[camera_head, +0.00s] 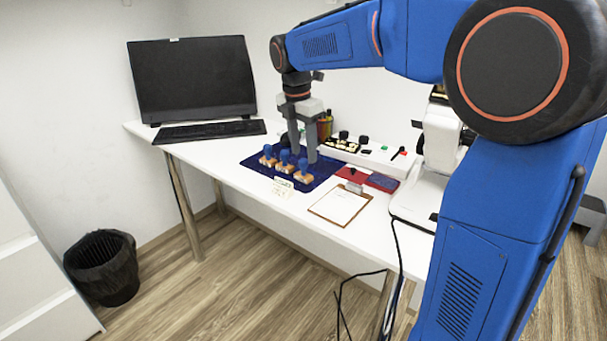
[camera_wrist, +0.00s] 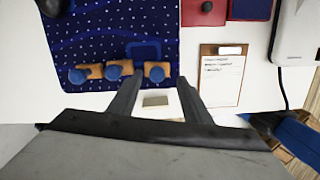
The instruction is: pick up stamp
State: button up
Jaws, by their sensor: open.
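Three stamps with blue round handles and orange-brown bases stand in a row near the front edge of the dark blue mat (camera_head: 258,171). In the head view they are the left stamp (camera_head: 268,156), the middle stamp (camera_head: 285,163) and the right stamp (camera_head: 303,174). My gripper (camera_head: 303,156) is open over the mat, pointing down, close to the stamps. In the wrist view my gripper (camera_wrist: 158,78) has its fingers on either side of the right stamp (camera_wrist: 157,74) in the picture; its height above it is unclear. The left stamp (camera_wrist: 77,75) and middle stamp (camera_wrist: 113,73) lie left of the fingers.
A clipboard (camera_head: 340,204) lies right of the mat, with red and blue pads (camera_head: 382,182) behind it. A small card (camera_wrist: 155,100) lies before the mat. The monitor (camera_head: 192,78) and keyboard (camera_head: 210,130) are at left. A white machine (camera_head: 415,198) stands at right.

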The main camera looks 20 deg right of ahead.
aim_at(303, 159)
jog(key=shift+w+d+f, duration=0.1)
jog(key=shift+w+f, duration=0.1)
jog(key=shift+f, duration=1.05)
jog(key=shift+w+f, duration=0.15)
jog(key=shift+f, duration=1.1)
grip_shut()
